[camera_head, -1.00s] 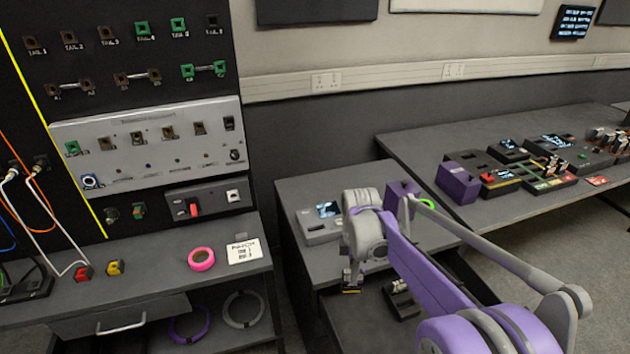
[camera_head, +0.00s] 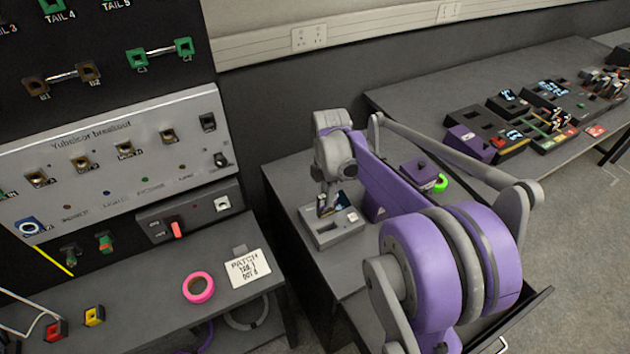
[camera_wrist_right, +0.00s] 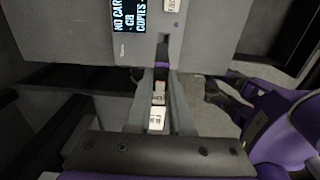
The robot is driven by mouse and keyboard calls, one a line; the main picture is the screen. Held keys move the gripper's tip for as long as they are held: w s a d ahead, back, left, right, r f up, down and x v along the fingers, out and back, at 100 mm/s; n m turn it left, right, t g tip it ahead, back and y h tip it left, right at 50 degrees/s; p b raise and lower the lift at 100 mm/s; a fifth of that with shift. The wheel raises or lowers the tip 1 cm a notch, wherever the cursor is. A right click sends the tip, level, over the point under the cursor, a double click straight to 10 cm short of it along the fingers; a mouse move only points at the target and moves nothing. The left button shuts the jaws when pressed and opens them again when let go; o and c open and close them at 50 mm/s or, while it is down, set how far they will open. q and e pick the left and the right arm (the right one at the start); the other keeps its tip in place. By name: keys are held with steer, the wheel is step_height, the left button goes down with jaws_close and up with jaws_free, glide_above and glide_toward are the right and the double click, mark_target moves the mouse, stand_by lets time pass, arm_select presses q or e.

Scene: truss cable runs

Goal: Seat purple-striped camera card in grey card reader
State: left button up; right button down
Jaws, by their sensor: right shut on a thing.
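The grey card reader (camera_head: 323,238) stands on the bench in the head view, with a dark screen. In the right wrist view the reader (camera_wrist_right: 70,35) fills the top, its screen (camera_wrist_right: 129,18) reading "NO CARD", with a dark slot (camera_wrist_right: 163,45) beside it. My right gripper (camera_head: 325,209) is over the reader, pointing down. In the wrist view the gripper (camera_wrist_right: 161,80) is shut on the camera card (camera_wrist_right: 159,92), which shows a purple band at its far end, close to the slot. I cannot tell whether the card touches the slot. My left gripper is out of view.
A purple box (camera_head: 419,173) and a green ring (camera_head: 441,183) are on the same bench, behind my right arm. A pink tape roll (camera_head: 199,287) and a white note (camera_head: 248,268) lie on the left bench. An open drawer edge (camera_head: 520,318) sticks out at the front.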

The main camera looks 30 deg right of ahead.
mark_target(328, 211)
steer(key=shift+s+f, duration=0.25)
steer(key=shift+s, duration=0.05)
steer(key=shift+f+b, duration=1.45)
steer(key=shift+f, duration=1.35)
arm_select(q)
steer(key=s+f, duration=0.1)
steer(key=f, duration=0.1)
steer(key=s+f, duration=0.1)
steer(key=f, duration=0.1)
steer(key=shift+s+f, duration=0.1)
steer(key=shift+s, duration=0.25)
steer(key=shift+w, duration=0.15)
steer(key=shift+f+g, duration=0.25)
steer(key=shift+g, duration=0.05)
arm_select(e)
steer(key=shift+f, duration=0.1)
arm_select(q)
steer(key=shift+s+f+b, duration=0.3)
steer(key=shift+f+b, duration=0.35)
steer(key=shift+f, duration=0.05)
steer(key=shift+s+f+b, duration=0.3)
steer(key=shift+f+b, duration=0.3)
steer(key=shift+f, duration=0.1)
arm_select(e)
steer(key=shift+f, duration=1.6)
